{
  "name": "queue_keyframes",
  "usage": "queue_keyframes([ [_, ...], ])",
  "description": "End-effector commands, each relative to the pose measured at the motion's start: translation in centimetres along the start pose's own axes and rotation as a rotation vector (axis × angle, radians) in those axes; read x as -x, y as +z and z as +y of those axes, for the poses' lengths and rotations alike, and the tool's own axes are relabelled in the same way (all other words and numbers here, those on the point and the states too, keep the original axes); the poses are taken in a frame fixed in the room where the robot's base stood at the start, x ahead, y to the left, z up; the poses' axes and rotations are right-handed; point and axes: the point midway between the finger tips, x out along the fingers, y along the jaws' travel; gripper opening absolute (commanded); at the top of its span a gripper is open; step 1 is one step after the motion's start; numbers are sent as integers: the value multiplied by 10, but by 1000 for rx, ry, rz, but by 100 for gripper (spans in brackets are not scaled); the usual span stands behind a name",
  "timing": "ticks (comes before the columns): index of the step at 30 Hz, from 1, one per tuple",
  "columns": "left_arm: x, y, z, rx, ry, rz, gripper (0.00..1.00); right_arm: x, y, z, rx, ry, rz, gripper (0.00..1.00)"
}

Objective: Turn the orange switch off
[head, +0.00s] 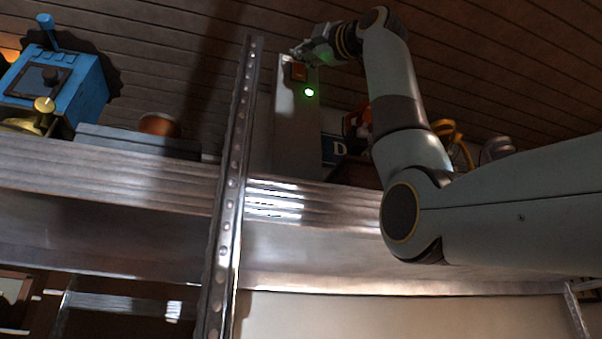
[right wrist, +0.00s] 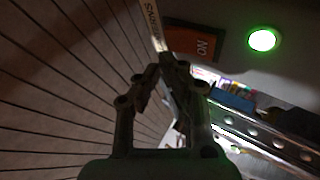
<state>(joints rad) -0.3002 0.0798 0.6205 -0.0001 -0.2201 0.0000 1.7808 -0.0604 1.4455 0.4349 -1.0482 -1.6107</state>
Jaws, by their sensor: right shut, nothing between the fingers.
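The orange switch (head: 299,71) is on the upper part of a grey panel (head: 286,128) that stands on the shelf. In the right wrist view the orange switch (right wrist: 197,43) shows lettering that looks like "ON", turned over. A round green light (head: 309,92) glows beside it, also in the right wrist view (right wrist: 263,40). My right gripper (head: 300,52) is shut and empty, at the top of the panel just above the switch. In the right wrist view its fingertips (right wrist: 165,62) are close beside the switch; I cannot tell whether they touch it. My left gripper is out of view.
A metal shelf (head: 320,207) runs across the view, with an upright post (head: 232,190) left of the panel. A blue machine (head: 60,85) and a copper-coloured pot (head: 158,124) are on the left. Several items stand right of the panel, partly behind my right arm. A plank surface is behind.

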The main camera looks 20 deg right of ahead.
Motion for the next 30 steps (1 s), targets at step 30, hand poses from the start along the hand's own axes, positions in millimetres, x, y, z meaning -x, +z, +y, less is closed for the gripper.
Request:
queue_keyframes([
  [30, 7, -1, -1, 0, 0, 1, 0, -7, 4, -3, 0, 0, 0, 0],
])
